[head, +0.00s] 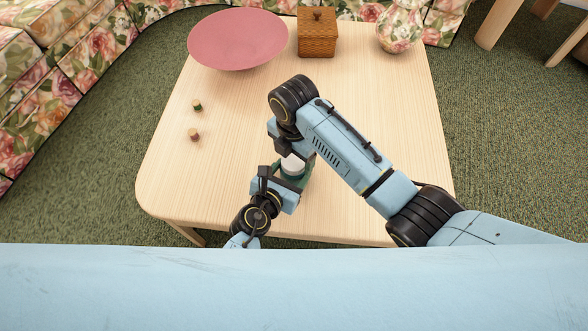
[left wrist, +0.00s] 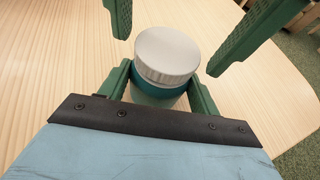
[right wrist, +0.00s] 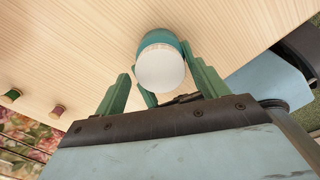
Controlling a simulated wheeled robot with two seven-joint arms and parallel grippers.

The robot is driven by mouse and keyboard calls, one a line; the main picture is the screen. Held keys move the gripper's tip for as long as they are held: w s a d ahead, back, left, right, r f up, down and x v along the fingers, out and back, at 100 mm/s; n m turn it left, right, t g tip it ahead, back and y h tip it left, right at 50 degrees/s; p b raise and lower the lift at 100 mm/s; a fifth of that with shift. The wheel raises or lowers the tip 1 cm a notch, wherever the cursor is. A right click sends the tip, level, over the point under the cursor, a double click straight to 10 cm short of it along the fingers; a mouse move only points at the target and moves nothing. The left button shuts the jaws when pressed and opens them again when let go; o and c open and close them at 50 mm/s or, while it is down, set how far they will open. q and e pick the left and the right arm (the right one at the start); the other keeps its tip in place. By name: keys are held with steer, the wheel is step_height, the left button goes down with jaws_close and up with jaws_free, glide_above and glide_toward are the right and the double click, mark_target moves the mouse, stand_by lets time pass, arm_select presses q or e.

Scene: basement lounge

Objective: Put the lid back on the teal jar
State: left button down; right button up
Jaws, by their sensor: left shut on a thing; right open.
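The teal jar (head: 292,178) stands upright near the front of the table, partly hidden by my grippers in the head view. The white ribbed lid (left wrist: 167,55) sits on top of the jar, whose teal band (left wrist: 158,88) shows just below it. I cannot tell whether the lid is fully seated. My left gripper (left wrist: 160,88) is shut around the jar's body, below the lid. My right gripper (right wrist: 160,72) is open, with one finger on each side of the lid and apart from it. The right wrist view shows the lid's white top between those fingers.
A pink bowl (head: 238,38), a lidded wooden box (head: 317,35) and a floral vase (head: 400,28) stand at the back.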

steer(key=shift+f, duration=0.25)
steer(key=c, duration=1)
steer(key=m, duration=0.4)
steer(key=shift+m, duration=0.4)
steer(key=m, duration=1.3)
steer(key=shift+a, duration=0.1)
steer(key=m, duration=0.8)
